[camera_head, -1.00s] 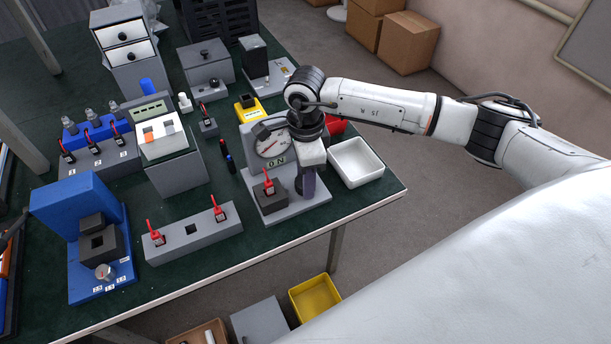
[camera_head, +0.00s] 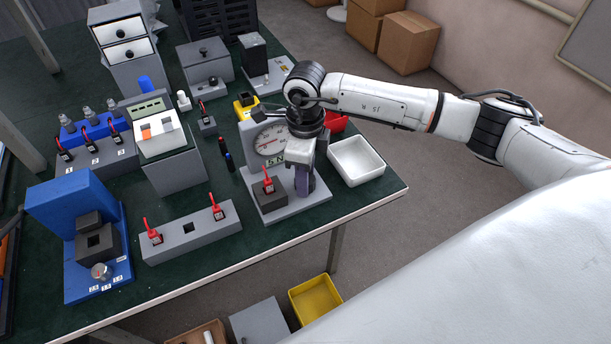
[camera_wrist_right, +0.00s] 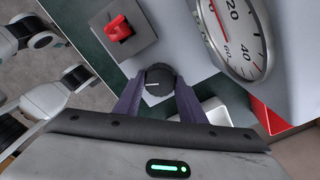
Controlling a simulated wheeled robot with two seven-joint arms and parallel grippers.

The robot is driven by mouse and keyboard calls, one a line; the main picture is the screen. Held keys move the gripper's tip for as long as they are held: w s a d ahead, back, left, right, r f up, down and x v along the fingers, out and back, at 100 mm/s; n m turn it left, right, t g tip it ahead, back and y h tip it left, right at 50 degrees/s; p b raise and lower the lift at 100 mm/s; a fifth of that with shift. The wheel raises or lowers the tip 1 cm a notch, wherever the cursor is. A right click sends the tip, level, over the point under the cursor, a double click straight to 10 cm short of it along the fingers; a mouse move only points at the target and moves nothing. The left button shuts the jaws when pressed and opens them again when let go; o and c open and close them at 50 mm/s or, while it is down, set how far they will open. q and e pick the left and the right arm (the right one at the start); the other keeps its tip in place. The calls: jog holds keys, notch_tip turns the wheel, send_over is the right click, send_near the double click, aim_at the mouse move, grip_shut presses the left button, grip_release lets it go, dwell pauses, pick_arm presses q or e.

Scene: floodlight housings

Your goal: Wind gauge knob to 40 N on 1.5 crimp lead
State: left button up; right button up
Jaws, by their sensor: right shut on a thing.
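The grey gauge stand has a round white dial (camera_head: 270,141) with a red needle; it also shows in the wrist view (camera_wrist_right: 246,40). The small display (camera_head: 275,160) below it seems to read 5 N, partly covered by my wrist. The black knob (camera_wrist_right: 159,80) with a white mark sits between the purple fingers of my right gripper (camera_wrist_right: 157,88), which is shut on it. In the head view the right gripper (camera_head: 303,186) hides the knob. A red lead (camera_head: 268,184) stands upright in the dark block (camera_head: 271,198) on the stand, also in the wrist view (camera_wrist_right: 118,28). My left gripper is not visible.
A white tray (camera_head: 379,166) stands right of the stand, near the table edge. A grey rack (camera_head: 181,242) with two red leads and a blue fixture (camera_head: 70,212) stand to the left. A yellow-and-black item (camera_head: 246,101) is behind the gauge.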

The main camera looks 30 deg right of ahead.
jog(key=m, duration=0.6)
jog(key=shift+r+b, duration=0.1)
jog(key=shift+b, duration=0.2)
jog(key=shift+m, duration=0.3)
jog(key=o, duration=1)
jog(key=shift+o, duration=0.2)
notch_tip(320, 180, up, 10)
jog(key=shift+r+b, duration=0.15)
jog(key=shift+b, duration=0.25)
jog(key=shift+s, duration=0.1)
